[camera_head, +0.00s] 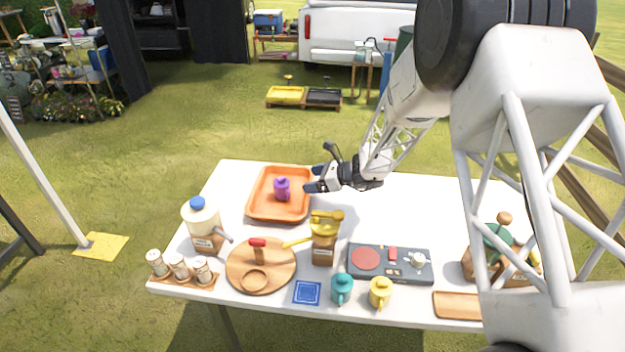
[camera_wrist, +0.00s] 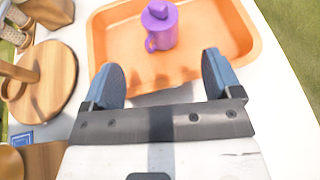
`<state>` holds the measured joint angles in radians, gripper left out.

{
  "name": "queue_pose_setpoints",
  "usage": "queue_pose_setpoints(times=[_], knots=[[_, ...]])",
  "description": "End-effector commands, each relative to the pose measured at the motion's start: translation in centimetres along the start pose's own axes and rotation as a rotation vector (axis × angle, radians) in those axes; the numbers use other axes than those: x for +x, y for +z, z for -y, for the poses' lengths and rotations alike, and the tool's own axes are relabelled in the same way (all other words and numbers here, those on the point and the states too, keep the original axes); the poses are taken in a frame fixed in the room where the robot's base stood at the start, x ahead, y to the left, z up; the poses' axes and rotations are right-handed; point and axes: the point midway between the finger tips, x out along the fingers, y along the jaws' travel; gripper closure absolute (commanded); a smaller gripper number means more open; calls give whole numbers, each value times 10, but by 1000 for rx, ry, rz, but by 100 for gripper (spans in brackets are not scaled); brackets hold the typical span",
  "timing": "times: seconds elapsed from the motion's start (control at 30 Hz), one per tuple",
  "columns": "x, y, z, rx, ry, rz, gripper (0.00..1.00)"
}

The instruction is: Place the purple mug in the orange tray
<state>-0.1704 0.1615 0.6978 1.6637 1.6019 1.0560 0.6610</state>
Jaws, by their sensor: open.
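The purple mug (camera_head: 282,189) stands upright inside the orange tray (camera_head: 262,209), near its middle. In the wrist view the purple mug (camera_wrist: 160,27) has a lid with a knob and a handle toward the lower left. The orange tray (camera_wrist: 108,40) has a raised rim and lies at the back left of the table. My gripper (camera_head: 312,181) is at the right side of the tray, apart from the mug. In the wrist view my gripper (camera_wrist: 160,75) is open, with nothing between its fingers and the mug ahead of them.
On the white table (camera_head: 440,205) stand a white dispenser (camera_head: 203,225), a round wooden board (camera_head: 262,270), a yellow-topped container (camera_head: 324,240), a grey panel (camera_head: 390,263), a teal mug (camera_head: 342,288) and a yellow mug (camera_head: 380,292). The table right of the tray is clear.

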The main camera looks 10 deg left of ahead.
Motion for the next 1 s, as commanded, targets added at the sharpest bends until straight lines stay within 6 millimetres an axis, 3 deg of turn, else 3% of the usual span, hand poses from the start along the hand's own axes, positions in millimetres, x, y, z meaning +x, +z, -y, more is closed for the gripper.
queue_pose_setpoints(times=[0.67, 0.87, 1.0], knots=[[-3, 3, -1, -10, 3, -3, 16], [-22, 20, -14, -85, 28, -34, 16], [-49, 41, -34, -188, 63, -78, 16]])
